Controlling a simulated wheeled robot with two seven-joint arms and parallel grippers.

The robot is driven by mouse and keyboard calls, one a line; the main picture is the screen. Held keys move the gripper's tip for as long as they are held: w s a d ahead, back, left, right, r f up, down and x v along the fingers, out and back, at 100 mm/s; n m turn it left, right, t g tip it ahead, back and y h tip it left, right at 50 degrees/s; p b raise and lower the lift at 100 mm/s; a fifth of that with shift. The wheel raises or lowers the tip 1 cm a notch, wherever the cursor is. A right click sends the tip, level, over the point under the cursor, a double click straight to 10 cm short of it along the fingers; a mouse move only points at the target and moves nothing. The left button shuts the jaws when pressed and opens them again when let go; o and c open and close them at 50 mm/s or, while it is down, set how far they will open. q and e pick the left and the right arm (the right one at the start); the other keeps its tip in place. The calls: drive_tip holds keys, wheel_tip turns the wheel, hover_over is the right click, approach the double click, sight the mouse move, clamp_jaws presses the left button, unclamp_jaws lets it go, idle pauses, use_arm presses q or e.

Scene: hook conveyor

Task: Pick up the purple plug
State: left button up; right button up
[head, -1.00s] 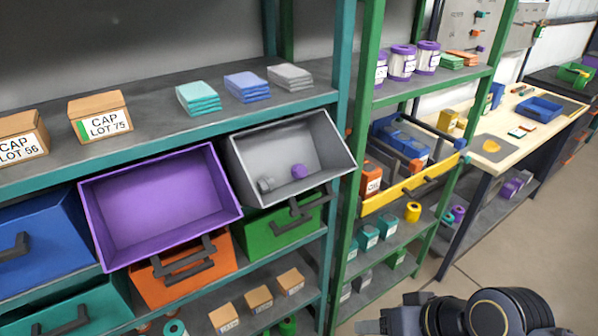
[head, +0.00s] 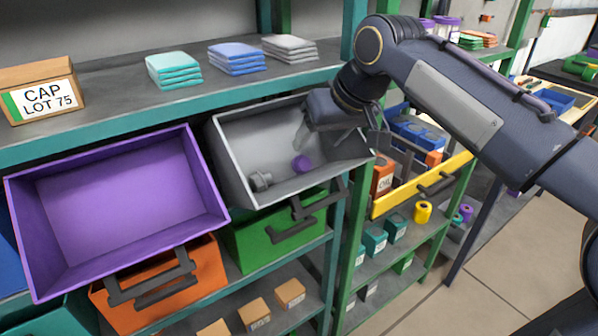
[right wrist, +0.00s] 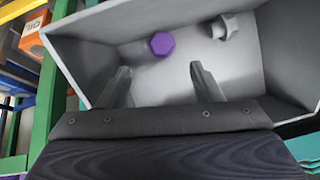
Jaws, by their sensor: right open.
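The purple plug (head: 302,163) lies on the floor of the tilted grey bin (head: 232,160), towards its right side. My right gripper (head: 307,143) reaches into the grey bin from the upper right, close above the plug. In the right wrist view my right gripper (right wrist: 158,75) is open, with nothing between its two fingers. The left gripper is not in view.
A grey bolt-like part (head: 260,181) lies in the grey bin, left of the plug. An empty purple bin (head: 120,205) hangs to the left. A green post (head: 338,225) stands close to the right. The bin's walls surround the gripper.

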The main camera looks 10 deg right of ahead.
sight(304, 158)
drive_tip(key=x, duration=0.7)
drive_tip(key=shift+a+f, duration=0.2)
drive_tip(key=shift+s, duration=0.1)
drive_tip(key=c, duration=1.1)
